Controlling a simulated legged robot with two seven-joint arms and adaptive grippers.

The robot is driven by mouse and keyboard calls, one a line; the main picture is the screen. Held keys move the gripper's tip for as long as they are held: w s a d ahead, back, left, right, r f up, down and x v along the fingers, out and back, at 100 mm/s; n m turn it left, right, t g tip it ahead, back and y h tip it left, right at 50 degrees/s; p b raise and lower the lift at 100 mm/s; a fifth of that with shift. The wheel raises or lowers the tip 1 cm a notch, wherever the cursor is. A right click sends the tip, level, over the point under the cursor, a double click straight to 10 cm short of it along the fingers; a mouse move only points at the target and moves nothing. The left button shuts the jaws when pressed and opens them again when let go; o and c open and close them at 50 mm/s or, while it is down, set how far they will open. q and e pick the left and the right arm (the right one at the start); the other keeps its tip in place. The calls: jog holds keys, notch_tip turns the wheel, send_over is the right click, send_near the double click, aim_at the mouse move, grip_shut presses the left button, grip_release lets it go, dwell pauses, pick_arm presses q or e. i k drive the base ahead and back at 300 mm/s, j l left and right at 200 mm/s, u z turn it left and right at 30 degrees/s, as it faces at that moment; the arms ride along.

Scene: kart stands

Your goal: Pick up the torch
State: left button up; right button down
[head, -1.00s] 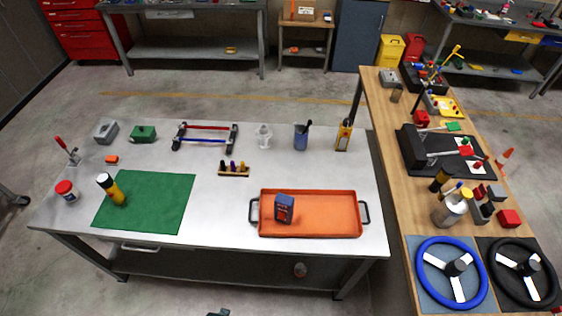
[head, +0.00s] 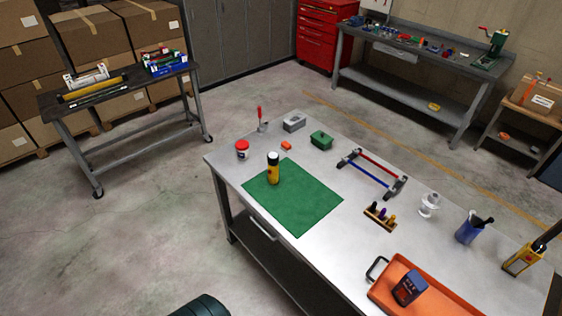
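The torch (head: 273,168), a yellow cylinder with black parts and a pale top, stands upright on the green mat (head: 305,207). The mat lies on the left part of the grey metal table (head: 345,251). Nothing touches the torch. Neither of my grippers shows in the head view. A dark rounded shape at the bottom edge is cut off, and I cannot tell what it is.
Near the torch are a red-lidded jar (head: 242,149), an orange block (head: 286,145), a grey box (head: 294,121) and a green box (head: 321,140). An orange tray (head: 440,291) is at the right. Open floor lies left of the table, before a dark cart (head: 120,88).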

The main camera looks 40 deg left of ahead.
aim_at(273, 157)
jog(key=u, duration=1.6)
jog(key=i+j+z, duration=0.15)
jog(key=z, duration=0.25)
jog(key=i+j+z, duration=0.1)
jog(key=j+z, duration=0.3)
